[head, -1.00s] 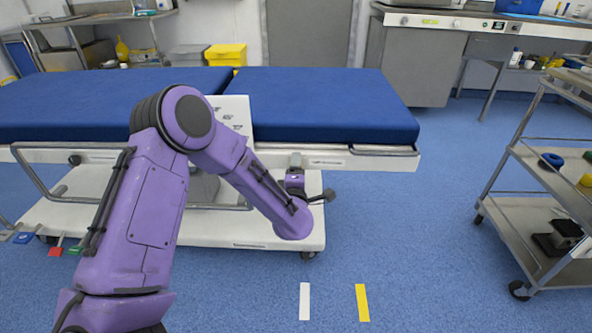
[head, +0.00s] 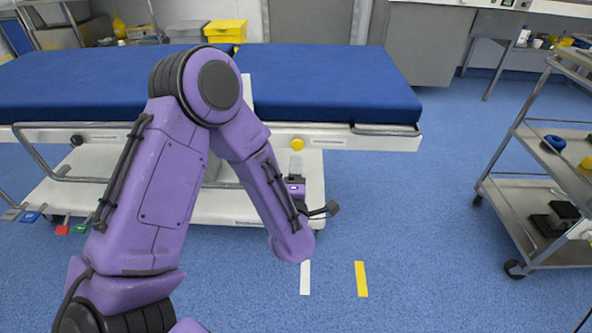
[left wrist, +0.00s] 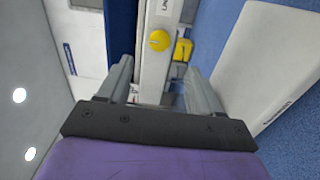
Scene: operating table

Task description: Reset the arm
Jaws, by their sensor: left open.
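My purple left arm reaches across the front of the operating table (head: 345,85), which has blue pads. My left gripper (head: 296,164) shows small in the head view, in front of the table's white side rail (head: 350,137) and just below a round yellow knob (head: 297,144). In the left wrist view its two grey fingers (left wrist: 160,76) are spread wide with nothing between them. The yellow knob (left wrist: 159,40) lies beyond the gap, apart from the fingers. My right gripper is in neither view.
A metal trolley (head: 528,187) with a blue roll and other items stands at the right. Yellow and grey bins (head: 226,32) stand behind the table. Coloured pedals (head: 62,229) are low at the left. The blue floor between table and trolley is clear.

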